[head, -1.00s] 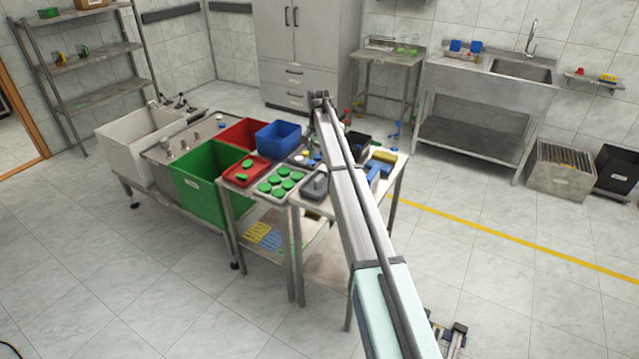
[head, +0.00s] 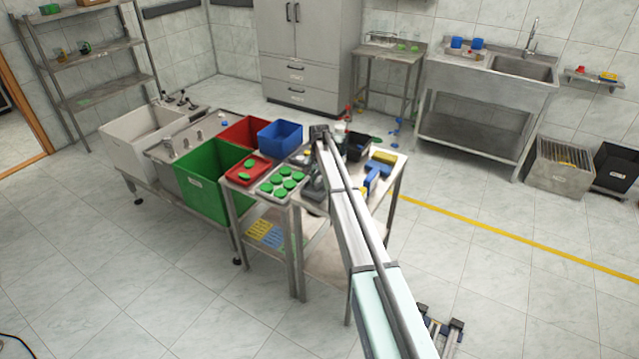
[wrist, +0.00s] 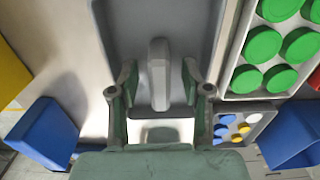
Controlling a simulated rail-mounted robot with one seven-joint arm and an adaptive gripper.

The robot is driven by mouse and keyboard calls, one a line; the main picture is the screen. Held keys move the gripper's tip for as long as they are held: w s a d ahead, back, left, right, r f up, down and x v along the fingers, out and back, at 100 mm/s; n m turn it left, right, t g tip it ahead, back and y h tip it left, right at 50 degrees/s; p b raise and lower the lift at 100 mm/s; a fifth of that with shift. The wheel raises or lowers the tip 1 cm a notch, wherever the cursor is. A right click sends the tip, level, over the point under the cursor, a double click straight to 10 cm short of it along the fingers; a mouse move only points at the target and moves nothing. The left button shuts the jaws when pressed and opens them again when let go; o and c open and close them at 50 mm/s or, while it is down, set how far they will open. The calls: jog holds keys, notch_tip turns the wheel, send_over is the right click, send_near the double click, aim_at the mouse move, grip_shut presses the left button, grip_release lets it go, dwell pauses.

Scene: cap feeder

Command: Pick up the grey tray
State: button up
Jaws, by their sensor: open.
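The grey tray (wrist: 190,25) lies on the table in the wrist view. It is dark grey with a low rim, and a lighter grey upright handle (wrist: 158,60) stands near its end. My gripper (wrist: 158,78) is open, with one finger on each side of the handle and a visible gap on both sides. In the head view the tray (head: 313,196) is partly hidden behind my arm, at the table's front edge.
A light tray of green caps (head: 280,184) lies close beside the grey tray. A red tray (head: 248,172), blue bin (head: 279,136) and green bin (head: 205,183) stand left. A blue object (head: 376,178) and a yellow block (head: 383,157) lie right. A tray of small caps (wrist: 240,125) is near.

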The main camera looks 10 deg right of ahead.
jog(key=shift+f, duration=0.4)
grip_shut()
jog(key=shift+r, duration=0.1)
